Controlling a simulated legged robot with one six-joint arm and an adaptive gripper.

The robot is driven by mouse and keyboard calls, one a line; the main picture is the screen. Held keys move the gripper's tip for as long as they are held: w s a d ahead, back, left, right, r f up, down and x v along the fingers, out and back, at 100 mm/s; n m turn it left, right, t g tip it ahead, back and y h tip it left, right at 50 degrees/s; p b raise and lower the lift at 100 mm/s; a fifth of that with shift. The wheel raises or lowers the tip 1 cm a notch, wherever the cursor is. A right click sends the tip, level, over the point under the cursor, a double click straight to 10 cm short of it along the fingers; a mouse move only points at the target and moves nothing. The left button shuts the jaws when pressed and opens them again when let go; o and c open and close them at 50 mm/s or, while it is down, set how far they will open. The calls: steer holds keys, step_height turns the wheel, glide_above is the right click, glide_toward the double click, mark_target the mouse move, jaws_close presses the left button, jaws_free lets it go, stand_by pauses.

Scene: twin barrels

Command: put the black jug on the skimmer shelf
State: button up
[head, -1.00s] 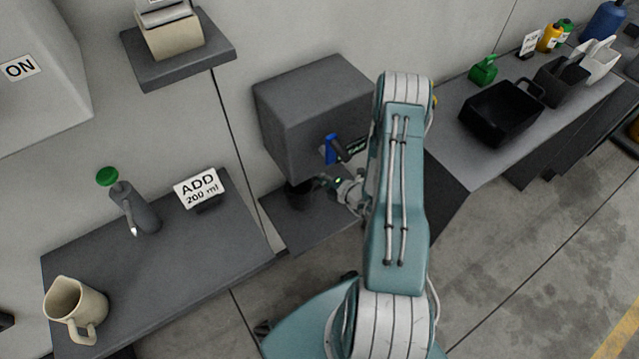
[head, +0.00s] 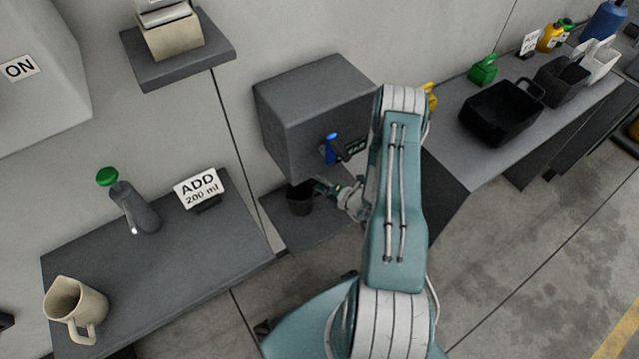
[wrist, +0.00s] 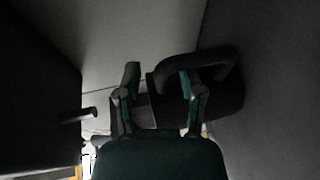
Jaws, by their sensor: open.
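The black jug (head: 299,199) stands on the low dark shelf under the grey box, partly in shadow. It also shows in the wrist view (wrist: 228,103), dark, with its curved handle (wrist: 195,60) toward me. My gripper (head: 330,188) is right beside the jug on its right. In the wrist view my gripper (wrist: 158,82) is open, with part of the handle between its fingers and the loop passing by the right finger. Whether the fingers touch it I cannot tell. No shelf is labelled as the skimmer shelf; a small upper shelf (head: 190,62) holds a beige device.
The grey box (head: 300,105) with a blue lever (head: 330,148) hangs close above my gripper. A left counter (head: 90,240) bears a beige jug (head: 72,305), a grey bottle and an ADD 200 ml sign (head: 200,187). The right bench holds a black tub (head: 500,112) and other containers.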

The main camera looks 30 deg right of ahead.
steer(key=v, duration=1.2)
